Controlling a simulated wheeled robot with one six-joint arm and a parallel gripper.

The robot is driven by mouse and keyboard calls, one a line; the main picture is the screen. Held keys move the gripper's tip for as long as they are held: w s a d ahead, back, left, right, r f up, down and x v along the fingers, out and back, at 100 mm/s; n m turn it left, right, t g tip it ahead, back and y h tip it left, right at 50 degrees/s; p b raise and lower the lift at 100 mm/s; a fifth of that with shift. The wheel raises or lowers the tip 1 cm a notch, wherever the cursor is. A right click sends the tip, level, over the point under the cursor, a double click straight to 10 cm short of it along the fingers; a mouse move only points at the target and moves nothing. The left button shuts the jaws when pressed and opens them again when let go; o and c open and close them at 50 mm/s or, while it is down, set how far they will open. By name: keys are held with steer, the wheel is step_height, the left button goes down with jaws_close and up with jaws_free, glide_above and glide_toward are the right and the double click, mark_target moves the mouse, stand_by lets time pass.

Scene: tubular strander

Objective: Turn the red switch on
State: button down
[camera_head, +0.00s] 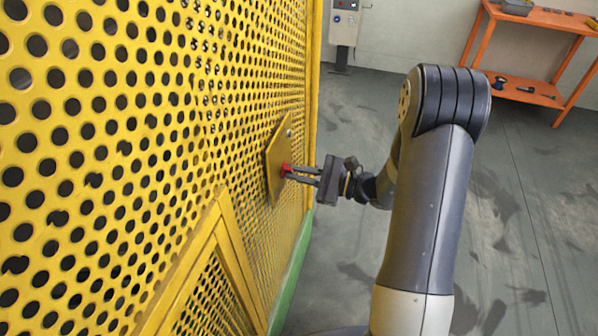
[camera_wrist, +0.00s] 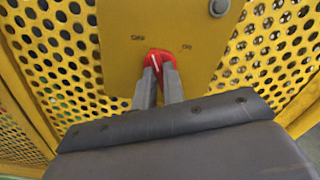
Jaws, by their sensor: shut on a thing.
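The red switch (camera_head: 286,170) sits on a yellow plate (camera_head: 275,152) fixed to the perforated yellow guard. In the wrist view the red switch (camera_wrist: 158,57) shows between my fingertips, with a white line on its face that leans slightly. Two small dark labels (camera_wrist: 138,38) are on the plate above it, one on each side, too small to read. My gripper (camera_head: 288,172) reaches the plate from the right, and its fingers are shut on the switch. In the wrist view my gripper (camera_wrist: 159,70) covers the switch's lower part.
A round silver button or bolt (camera_wrist: 219,7) is on the plate above the switch. The perforated yellow guard (camera_head: 110,120) fills the left side. A grey control box (camera_head: 345,22) and an orange table (camera_head: 540,18) stand at the back. Open grey floor lies to the right.

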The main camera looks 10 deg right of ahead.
steer(key=m+p, duration=0.2)
steer(key=m, duration=0.2)
steer(key=shift+r, duration=0.15)
steer(key=m+p, duration=0.2)
steer(key=m, duration=0.1)
steer(key=shift+m, duration=0.4)
steer(key=m+p, duration=0.3)
steer(key=m, duration=0.3)
steer(key=shift+m+p, duration=0.3)
steer(key=c, duration=1.5)
jaws_free()
steer(key=b+v, duration=0.2)
steer(key=v, duration=0.8)
steer(key=shift+s+d, duration=0.15)
steer(key=shift+d, duration=0.2)
